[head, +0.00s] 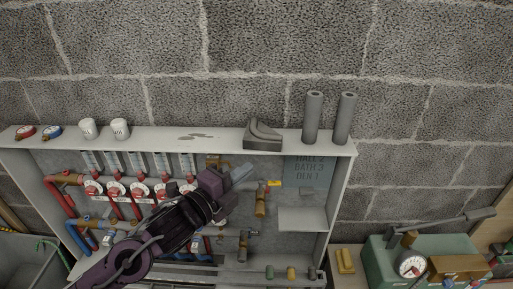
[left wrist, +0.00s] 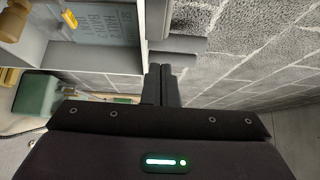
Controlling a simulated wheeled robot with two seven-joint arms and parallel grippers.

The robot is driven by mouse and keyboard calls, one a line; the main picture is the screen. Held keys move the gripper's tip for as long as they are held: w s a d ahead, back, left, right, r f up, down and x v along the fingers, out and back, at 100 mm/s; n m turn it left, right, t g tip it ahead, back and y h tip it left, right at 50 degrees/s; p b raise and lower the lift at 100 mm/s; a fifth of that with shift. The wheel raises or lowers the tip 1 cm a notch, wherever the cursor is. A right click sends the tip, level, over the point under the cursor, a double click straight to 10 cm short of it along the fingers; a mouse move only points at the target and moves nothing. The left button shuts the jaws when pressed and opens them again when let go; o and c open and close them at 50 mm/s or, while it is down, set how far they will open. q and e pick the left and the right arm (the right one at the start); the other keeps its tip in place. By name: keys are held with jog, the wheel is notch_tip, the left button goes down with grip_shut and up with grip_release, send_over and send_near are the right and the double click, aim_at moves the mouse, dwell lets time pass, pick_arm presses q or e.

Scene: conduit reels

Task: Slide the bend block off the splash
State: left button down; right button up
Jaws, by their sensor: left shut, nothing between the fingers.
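The bend block (head: 263,135), a dark grey block with a curved step, sits on the white top ledge of the cabinet. The splash (head: 198,136), a flat grey patch, lies on the same ledge to its left, with bare ledge between them. My left gripper (head: 243,173) is shut and empty, in front of the cabinet and below the ledge, apart from the block. Its closed fingers also show in the left wrist view (left wrist: 160,85). My right gripper is not in view.
Two upright grey tubes (head: 312,118) stand on the ledge right of the block. Valves and pipes fill the cabinet below. A block wall rises behind. A green gauge box (head: 420,262) is at lower right.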

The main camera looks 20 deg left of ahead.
aim_at(259, 142)
pick_arm(q)
jog(key=w+p, duration=0.1)
jog(key=w, duration=0.4)
jog(key=w+d+p, duration=0.1)
jog(key=w, duration=0.1)
jog(key=shift+w+r+p, duration=0.15)
jog(key=shift+w+p, duration=0.15)
jog(key=shift+w+a, duration=0.35)
jog(key=shift+w, duration=0.15)
jog(key=shift+w, duration=0.1)
jog(key=shift+w+a, duration=0.4)
jog(key=shift+w, duration=0.45)
jog(key=shift+s, duration=0.1)
